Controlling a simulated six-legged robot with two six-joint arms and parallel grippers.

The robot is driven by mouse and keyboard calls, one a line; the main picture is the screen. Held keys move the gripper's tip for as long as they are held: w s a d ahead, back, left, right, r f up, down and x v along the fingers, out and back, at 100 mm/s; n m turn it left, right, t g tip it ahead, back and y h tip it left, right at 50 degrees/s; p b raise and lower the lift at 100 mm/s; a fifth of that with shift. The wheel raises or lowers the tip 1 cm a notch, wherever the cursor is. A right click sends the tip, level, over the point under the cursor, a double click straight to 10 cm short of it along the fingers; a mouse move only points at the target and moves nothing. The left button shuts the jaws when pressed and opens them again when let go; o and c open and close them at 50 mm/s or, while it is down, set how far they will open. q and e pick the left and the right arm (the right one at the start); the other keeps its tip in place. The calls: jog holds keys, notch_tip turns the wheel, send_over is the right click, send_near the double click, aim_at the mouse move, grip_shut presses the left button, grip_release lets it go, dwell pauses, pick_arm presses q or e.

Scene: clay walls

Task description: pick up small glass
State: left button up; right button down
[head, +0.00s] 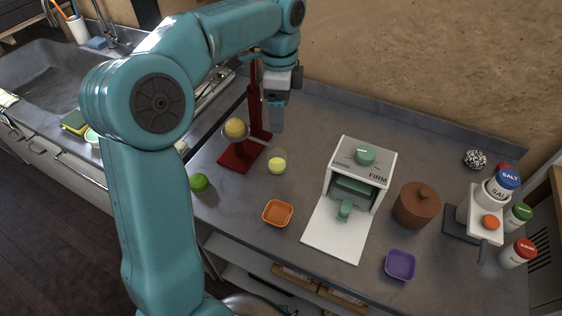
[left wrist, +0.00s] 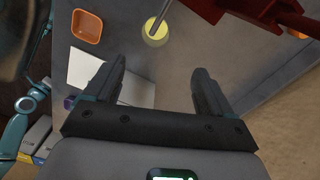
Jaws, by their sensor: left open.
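What looks like the small glass (head: 277,166), with pale yellow contents, stands on the grey counter just right of a red stand's base. In the left wrist view the glass (left wrist: 155,33) is near the top, beyond the fingertips, with a thin grey rod across it. My left gripper (head: 277,118) hangs from above, behind the glass and beside the red post. In the left wrist view its two fingers (left wrist: 160,75) are apart with nothing between them. My right gripper is not in view.
The red stand (head: 236,156) holds a yellow ball in a ring. An orange dish (head: 278,213), a green ball (head: 199,182), a white machine (head: 359,170), a brown pot (head: 417,204) and a purple dish (head: 400,265) stand around. Counter behind the machine is clear.

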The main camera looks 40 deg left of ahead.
pick_arm(q)
jog(key=b, duration=0.1)
send_over(276, 155)
jog(key=d, duration=0.1)
notch_tip(276, 155, down, 8)
jog(key=f, duration=0.1)
jog(key=s+f, duration=0.1)
jog(key=f, duration=0.1)
jog(key=f+b, duration=0.1)
jog(key=f, duration=0.1)
jog(key=shift+s+d+f, duration=0.25)
jog(key=shift+s+d, duration=0.05)
jog(key=shift+w+f, duration=0.1)
jog(key=shift+f, duration=0.15)
jog(key=shift+r, duration=0.1)
jog(key=c, duration=1.2)
